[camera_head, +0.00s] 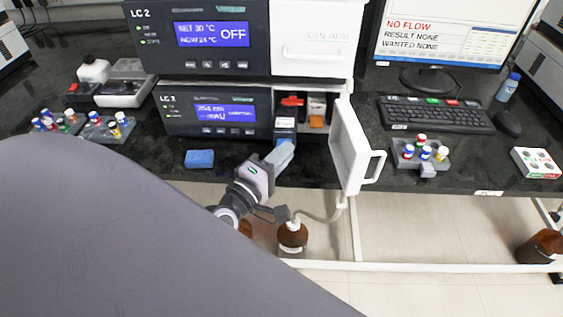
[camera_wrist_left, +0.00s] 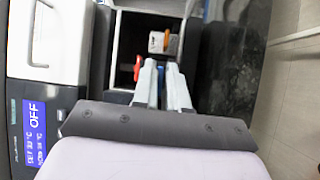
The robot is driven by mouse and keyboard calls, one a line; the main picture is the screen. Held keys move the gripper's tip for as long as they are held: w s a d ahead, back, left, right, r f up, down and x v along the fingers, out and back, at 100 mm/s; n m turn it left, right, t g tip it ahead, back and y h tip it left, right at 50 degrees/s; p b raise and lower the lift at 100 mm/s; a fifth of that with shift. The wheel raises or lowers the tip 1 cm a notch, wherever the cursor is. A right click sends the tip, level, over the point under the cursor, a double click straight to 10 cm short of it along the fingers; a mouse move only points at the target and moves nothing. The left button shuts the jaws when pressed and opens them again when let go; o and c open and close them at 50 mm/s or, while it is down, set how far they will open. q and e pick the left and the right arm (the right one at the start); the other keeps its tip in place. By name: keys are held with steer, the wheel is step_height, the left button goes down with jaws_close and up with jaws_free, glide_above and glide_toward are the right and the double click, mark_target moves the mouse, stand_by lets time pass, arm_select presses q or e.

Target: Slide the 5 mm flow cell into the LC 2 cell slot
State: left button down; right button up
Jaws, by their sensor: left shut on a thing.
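My left gripper (camera_head: 284,146) reaches up to the open compartment at the right end of the lower LC 2 unit (camera_head: 205,112). It is shut on a small dark piece with a pale label (camera_head: 285,123), which appears to be the 5 mm flow cell, at the compartment's left front. In the left wrist view the two grey fingers (camera_wrist_left: 161,82) point into the dark compartment and mostly hide the held piece. Inside are a red lever (camera_head: 291,101) and a white-and-orange block (camera_head: 317,121). How far the cell is inside the slot cannot be told. My right gripper is out of view.
The white compartment door (camera_head: 348,150) stands open just right of my gripper. A vial rack (camera_head: 421,155) and keyboard (camera_head: 437,115) are to the right. A brown bottle (camera_head: 292,239) with tubing stands below.

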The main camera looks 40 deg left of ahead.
mark_target(283, 132)
arm_select(q)
steer(key=shift+w+a+b, duration=0.4)
steer(key=shift+w+a, duration=0.35)
steer(key=shift+w, duration=0.45)
steer(key=shift+w+a+b, duration=0.35)
steer(key=shift+w+a, duration=0.35)
steer(key=shift+w, duration=0.5)
steer(key=shift+w+a+b, duration=0.4)
steer(key=shift+w+a, duration=0.35)
steer(key=shift+w, duration=0.45)
steer(key=shift+f, duration=0.1)
steer(key=c, duration=1.1)
jaws_free()
steer(key=shift+f, duration=0.1)
steer(key=shift+s, duration=0.1)
steer(key=shift+s, duration=0.15)
steer(key=shift+s+a+f, duration=0.1)
steer(key=shift+s, duration=3.25)
steer(key=shift+s, duration=0.1)
